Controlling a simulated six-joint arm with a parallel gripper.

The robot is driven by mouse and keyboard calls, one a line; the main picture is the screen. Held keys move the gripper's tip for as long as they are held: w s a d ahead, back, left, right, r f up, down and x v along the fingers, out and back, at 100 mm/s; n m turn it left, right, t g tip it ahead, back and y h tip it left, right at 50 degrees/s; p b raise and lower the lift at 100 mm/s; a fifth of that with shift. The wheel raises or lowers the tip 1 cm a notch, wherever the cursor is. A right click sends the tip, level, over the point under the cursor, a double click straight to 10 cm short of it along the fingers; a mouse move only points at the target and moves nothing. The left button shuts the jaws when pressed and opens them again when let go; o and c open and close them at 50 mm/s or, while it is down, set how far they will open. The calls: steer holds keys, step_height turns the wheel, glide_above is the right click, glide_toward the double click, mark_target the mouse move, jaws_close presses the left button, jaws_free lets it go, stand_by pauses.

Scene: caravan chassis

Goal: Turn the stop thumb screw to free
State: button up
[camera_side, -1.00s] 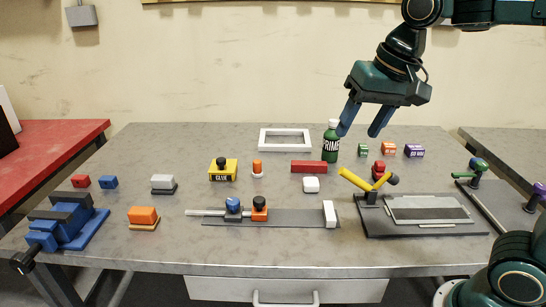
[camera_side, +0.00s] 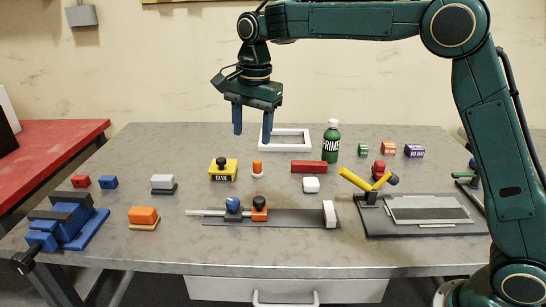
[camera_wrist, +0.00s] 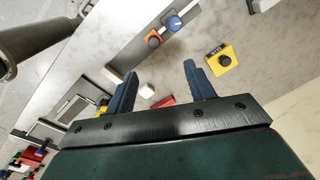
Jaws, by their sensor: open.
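A slide rig stands at the front middle of the bench, with a grey base plate (camera_side: 295,217), a pale rod and a white end block (camera_side: 329,213). On it sit a dark block with a blue knob (camera_side: 233,204) and an orange block with a black knob (camera_side: 259,203). I cannot tell which knob is the stop thumb screw. In the wrist view the blue knob (camera_wrist: 174,23) bears a white line, and the black knob (camera_wrist: 153,41) is beside it. My gripper (camera_side: 253,136) is open and empty, high above the bench behind the rig; its fingers also show in the wrist view (camera_wrist: 160,74).
A green bottle (camera_side: 331,141) stands upright. A yellow-handled fixture (camera_side: 420,228) is at right, a blue vise (camera_side: 68,222) at left.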

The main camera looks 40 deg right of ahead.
mark_target(232, 201)
steer(key=w+a+f+m+g, duration=0.1)
steer(key=w+a+f+m, duration=0.2)
steer(key=w+f, duration=0.2)
steer(key=shift+a+f, duration=0.15)
steer(key=shift+f, duration=0.35)
steer(key=shift+w+f, duration=0.1)
steer(key=shift+f, duration=0.1)
step_height(232, 201, down, 13)
steer(key=shift+f, duration=0.2)
stand_by(0.4)
steer(key=c, duration=1)
